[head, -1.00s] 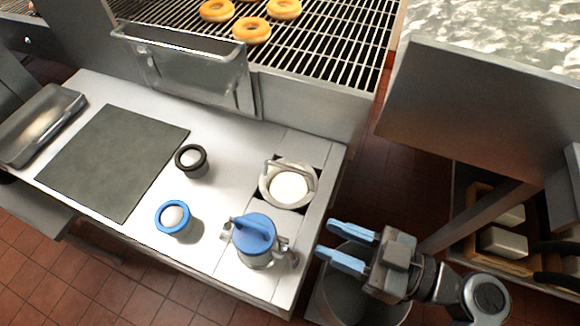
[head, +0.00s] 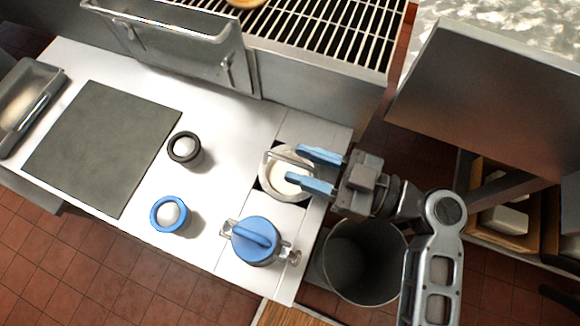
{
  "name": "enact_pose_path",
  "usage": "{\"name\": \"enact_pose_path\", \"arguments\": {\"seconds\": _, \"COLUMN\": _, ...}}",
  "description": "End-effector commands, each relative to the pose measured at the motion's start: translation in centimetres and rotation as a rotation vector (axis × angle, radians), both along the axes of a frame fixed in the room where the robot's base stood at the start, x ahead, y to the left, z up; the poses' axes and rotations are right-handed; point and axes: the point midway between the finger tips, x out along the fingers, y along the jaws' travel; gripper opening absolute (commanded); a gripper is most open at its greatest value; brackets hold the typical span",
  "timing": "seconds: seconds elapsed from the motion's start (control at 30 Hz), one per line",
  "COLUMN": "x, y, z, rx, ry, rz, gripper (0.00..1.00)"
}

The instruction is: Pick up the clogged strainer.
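The strainer (head: 270,179) is a round pale basket full of white matter. It sits in a dark square opening at the right end of the white counter and has a raised metal handle (head: 283,156). My gripper (head: 294,165) has two blue fingers and is open. The fingers point left and overlap the right side of the strainer in the picture. A gap shows between them, with part of the white filling visible there. I cannot tell whether they touch the handle. The fingers hide part of the strainer's right rim.
A blue-lidded metal vessel (head: 255,242) with side clamps stands just in front of the strainer. A blue-rimmed cup (head: 157,215) and a black-rimmed cup (head: 183,147) stand to the left. A grey bin (head: 362,262) is below my gripper. A metal panel (head: 470,90) rises at right.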

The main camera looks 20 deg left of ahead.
Motion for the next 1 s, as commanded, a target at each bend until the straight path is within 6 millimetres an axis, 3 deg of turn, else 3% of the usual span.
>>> {"name": "enact_pose_path", "arguments": {"seconds": 0.2, "x": -0.2, "y": 2.7, "z": 0.2, "rx": 0.000, "ry": 0.001, "rz": 0.001, "gripper": 0.39}}
{"name": "enact_pose_path", "arguments": {"seconds": 0.5, "x": -0.2, "y": 3.1, "z": 0.1, "rx": 0.000, "ry": 0.000, "rz": 0.000, "gripper": 0.38}}
{"name": "enact_pose_path", "arguments": {"seconds": 0.9, "x": -0.2, "y": 3.0, "z": 0.1, "rx": 0.000, "ry": 0.000, "rz": 0.000, "gripper": 0.00}}
{"name": "enact_pose_path", "arguments": {"seconds": 1.0, "x": -0.2, "y": 3.0, "z": 0.1, "rx": 0.000, "ry": 0.000, "rz": -0.001, "gripper": 0.00}}
